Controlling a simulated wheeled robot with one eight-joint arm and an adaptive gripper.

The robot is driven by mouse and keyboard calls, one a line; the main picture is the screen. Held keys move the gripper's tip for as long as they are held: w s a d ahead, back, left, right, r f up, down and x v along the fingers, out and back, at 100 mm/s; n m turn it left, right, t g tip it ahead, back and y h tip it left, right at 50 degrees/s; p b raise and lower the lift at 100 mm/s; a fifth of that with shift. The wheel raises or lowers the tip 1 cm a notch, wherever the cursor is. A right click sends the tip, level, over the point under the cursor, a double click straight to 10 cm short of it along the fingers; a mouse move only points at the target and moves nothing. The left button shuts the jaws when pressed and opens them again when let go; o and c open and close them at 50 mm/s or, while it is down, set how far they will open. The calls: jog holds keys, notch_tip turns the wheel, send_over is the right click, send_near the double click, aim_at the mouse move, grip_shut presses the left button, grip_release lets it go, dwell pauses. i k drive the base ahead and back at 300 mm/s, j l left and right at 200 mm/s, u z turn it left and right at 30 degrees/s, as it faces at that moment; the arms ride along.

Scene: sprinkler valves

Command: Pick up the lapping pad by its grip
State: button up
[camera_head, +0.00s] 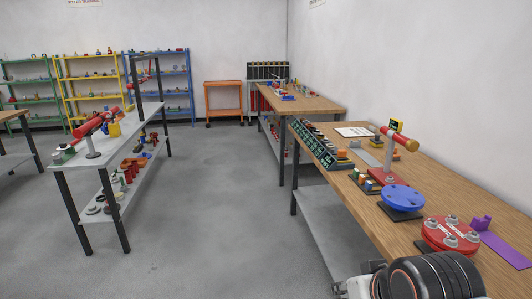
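I cannot tell for sure which piece is the lapping pad. A round blue disc (402,197) sits on a dark square base. A red disc (450,235) with several grey knobs stands in front of it. Parts of my arm show at the bottom edge, in front of the bench. My gripper's fingers cannot be made out.
A grey bench (145,115) with valves stands left. An orange cart (224,100) is at the back. The floor between benches is clear.

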aim_at(341, 154)
jog(key=i, duration=1)
jog(key=i+z, duration=0.1)
jog(key=i, duration=0.95)
jog(key=j, duration=0.1)
